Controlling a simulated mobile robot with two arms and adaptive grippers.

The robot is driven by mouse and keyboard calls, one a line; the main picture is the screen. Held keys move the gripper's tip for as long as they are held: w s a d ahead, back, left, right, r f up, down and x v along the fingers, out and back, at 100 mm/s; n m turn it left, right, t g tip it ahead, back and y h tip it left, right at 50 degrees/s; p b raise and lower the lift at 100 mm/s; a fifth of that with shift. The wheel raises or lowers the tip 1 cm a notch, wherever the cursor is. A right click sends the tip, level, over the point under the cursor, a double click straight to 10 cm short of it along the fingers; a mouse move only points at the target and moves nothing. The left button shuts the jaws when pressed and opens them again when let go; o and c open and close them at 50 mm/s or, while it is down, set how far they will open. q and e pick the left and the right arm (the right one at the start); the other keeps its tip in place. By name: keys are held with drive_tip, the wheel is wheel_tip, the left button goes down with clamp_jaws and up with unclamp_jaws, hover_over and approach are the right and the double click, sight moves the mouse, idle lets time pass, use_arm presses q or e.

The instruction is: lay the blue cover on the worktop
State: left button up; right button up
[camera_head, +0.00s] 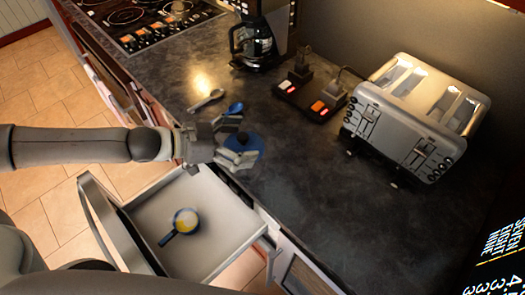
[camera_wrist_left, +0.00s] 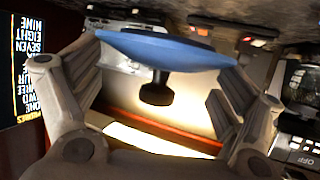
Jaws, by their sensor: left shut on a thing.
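My left gripper (camera_head: 235,142) is at the front edge of the worktop (camera_head: 290,160), just beyond the open drawer. It is shut on the round blue cover (camera_head: 252,146), partly hidden by the fingers in the head view. In the left wrist view the blue cover (camera_wrist_left: 165,47) spans the gap between the fingertips, its dark knob facing the palm. The cover is over the worktop; I cannot tell whether it touches the surface. My right gripper is not in view.
The open drawer (camera_head: 143,212) holds a small blue-handled pan (camera_head: 185,221) with yellow inside. A grey spoon (camera_head: 206,101) and a blue spoon (camera_head: 236,107) lie near the gripper. A power strip (camera_head: 318,112), coffee maker (camera_head: 252,45) and toaster (camera_head: 405,135) stand farther back. Worktop right of the gripper is clear.

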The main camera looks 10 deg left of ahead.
sight(260, 142)
use_arm(q)
drive_tip(key=w+d+f, duration=0.2)
drive_tip(key=w+f, duration=0.1)
drive_tip(key=w+d+f, duration=0.1)
drive_tip(key=w+f, duration=0.1)
drive_tip(key=shift+d+f, duration=0.15)
drive_tip(key=shift+f, duration=0.1)
drive_tip(key=shift+w+d+f, duration=0.25)
drive_tip(key=shift+w+f, duration=0.15)
drive_tip(key=shift+f, duration=0.25)
wheel_tip(260, 142, down, 2)
drive_tip(key=shift+p, duration=0.8)
drive_tip(key=shift+f, duration=0.55)
drive_tip(key=shift+f, duration=0.15)
drive_tip(key=o, duration=0.6)
drive_tip(key=shift+c, duration=0.2)
